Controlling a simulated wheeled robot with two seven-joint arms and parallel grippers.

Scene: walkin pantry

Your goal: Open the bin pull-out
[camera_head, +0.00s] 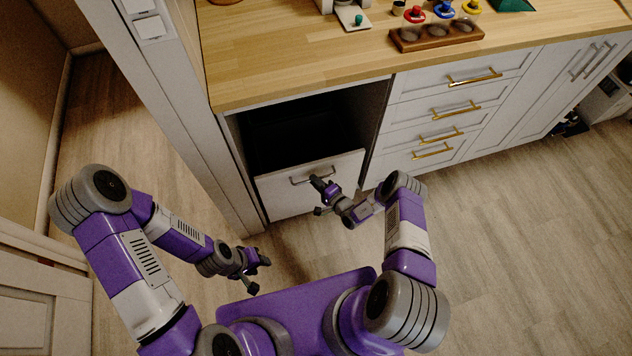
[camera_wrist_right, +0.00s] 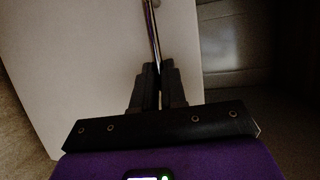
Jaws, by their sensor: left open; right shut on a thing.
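The bin pull-out's white front (camera_head: 283,197) is at the lower left of the counter unit. A dark gap lies behind its top edge, and a dark bin shape (camera_head: 290,132) shows dimly inside. Its metal handle (camera_head: 300,180) runs across the upper part of the front. My right gripper (camera_head: 320,186) is shut on this handle. In the right wrist view the fingers (camera_wrist_right: 159,88) close around the handle bar (camera_wrist_right: 153,35), with the pale front (camera_wrist_right: 75,65) behind. My left gripper (camera_head: 258,273) is open and empty, low above the floor, apart from the front.
A wooden countertop (camera_head: 290,60) overhangs the opening. White drawers with brass handles (camera_head: 456,110) stand to the right. A wooden rack with colored-lid jars (camera_head: 437,36) sits on the counter. A white door frame (camera_head: 205,130) is close on the left. The floor (camera_head: 500,230) is clear on the right.

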